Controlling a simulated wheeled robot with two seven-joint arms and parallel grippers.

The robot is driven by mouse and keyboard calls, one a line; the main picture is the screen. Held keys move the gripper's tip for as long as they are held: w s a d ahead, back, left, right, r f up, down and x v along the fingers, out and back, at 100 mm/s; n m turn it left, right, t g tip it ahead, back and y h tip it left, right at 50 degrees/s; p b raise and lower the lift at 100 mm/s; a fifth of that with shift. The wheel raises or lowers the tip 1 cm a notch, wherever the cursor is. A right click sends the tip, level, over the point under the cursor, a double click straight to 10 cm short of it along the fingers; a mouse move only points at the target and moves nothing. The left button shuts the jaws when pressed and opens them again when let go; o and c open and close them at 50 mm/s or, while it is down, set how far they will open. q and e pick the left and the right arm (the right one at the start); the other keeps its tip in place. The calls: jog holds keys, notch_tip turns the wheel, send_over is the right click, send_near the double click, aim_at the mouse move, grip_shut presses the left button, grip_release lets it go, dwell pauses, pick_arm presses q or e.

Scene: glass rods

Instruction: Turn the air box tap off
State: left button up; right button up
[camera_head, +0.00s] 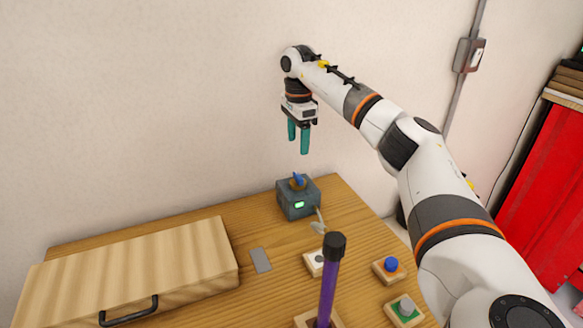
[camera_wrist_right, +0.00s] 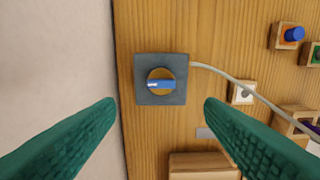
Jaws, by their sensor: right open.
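The air box (camera_head: 308,207) is a small dark grey cube with a lit green display, standing at the back right of the wooden table. Its tap (camera_head: 298,181) sits on top, a blue handle on a round brass-coloured base. The right wrist view shows the air box (camera_wrist_right: 142,98) from above, with the blue tap handle (camera_wrist_right: 161,85) lying nearly crosswise in the picture. My right gripper (camera_head: 298,146) is open and empty, its green fingers pointing down above the tap, apart from it. In the right wrist view the tap shows between the fingers. My left gripper is out of view.
A pale hose (camera_wrist_right: 235,80) leaves the air box. A wooden case (camera_head: 140,265) with a black handle fills the table's left. A purple rod with a black cap (camera_head: 328,275) stands at the front. Blue (camera_head: 391,264) and green-based (camera_head: 406,307) button blocks are at the right.

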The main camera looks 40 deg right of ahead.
aim_at(298, 175)
notch_tip(298, 175, down, 11)
jog(key=shift+s+r+p, duration=0.15)
jog(key=shift+r+p, duration=0.05)
jog(key=shift+p, duration=0.45)
jog(key=c, duration=1)
